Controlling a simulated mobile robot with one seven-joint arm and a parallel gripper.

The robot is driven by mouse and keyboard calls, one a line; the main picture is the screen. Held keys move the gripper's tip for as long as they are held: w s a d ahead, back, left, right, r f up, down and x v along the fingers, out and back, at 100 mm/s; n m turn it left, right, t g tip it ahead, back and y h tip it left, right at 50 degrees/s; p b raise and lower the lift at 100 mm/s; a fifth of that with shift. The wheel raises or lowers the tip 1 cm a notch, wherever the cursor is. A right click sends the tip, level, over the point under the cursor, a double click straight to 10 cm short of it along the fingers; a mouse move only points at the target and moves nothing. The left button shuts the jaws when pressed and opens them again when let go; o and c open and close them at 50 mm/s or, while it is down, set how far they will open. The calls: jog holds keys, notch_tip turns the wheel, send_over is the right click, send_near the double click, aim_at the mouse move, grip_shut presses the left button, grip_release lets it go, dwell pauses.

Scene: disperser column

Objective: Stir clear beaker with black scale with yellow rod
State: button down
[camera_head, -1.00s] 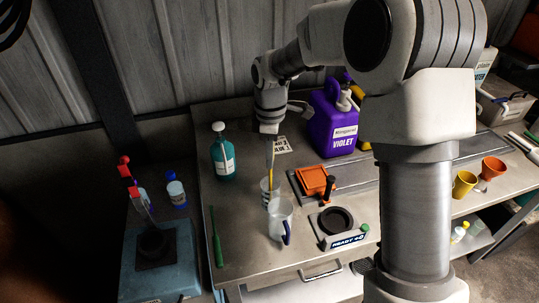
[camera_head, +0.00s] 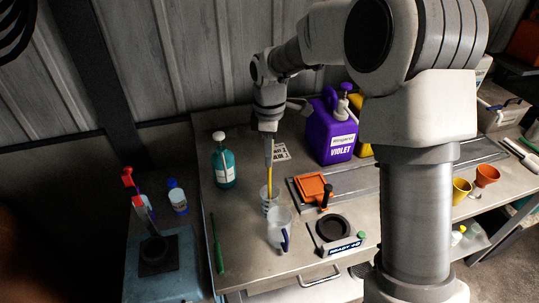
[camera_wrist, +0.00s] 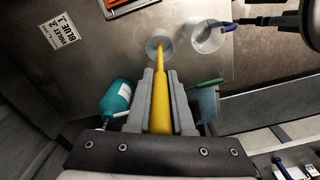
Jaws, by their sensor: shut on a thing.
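My gripper (camera_head: 268,160) is shut on the yellow rod (camera_head: 269,178) and holds it nearly upright, pointing down. The clear beaker with black scale (camera_head: 266,197) stands on the bench below it. The rod's lower end reaches the beaker's mouth. In the wrist view the rod (camera_wrist: 162,95) runs between the two fingers to the round beaker (camera_wrist: 159,46), and its tip shows over the opening. How deep the tip sits inside I cannot tell.
A clear jug with a blue handle (camera_head: 279,229) stands close in front of the beaker. A teal bottle (camera_head: 224,165) is to the left, a green rod (camera_head: 217,243) lies front left. An orange tray (camera_head: 311,187), a black-ringed station (camera_head: 334,232) and a violet jug (camera_head: 331,132) are to the right.

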jog(key=shift+r+p, duration=2.2)
jog(key=shift+r, duration=1)
notch_tip(320, 180, up, 3)
jog(key=shift+f+p, duration=0.1)
jog(key=shift+p, duration=1.05)
jog(key=shift+r, duration=1.1)
jog(key=shift+s, duration=0.1)
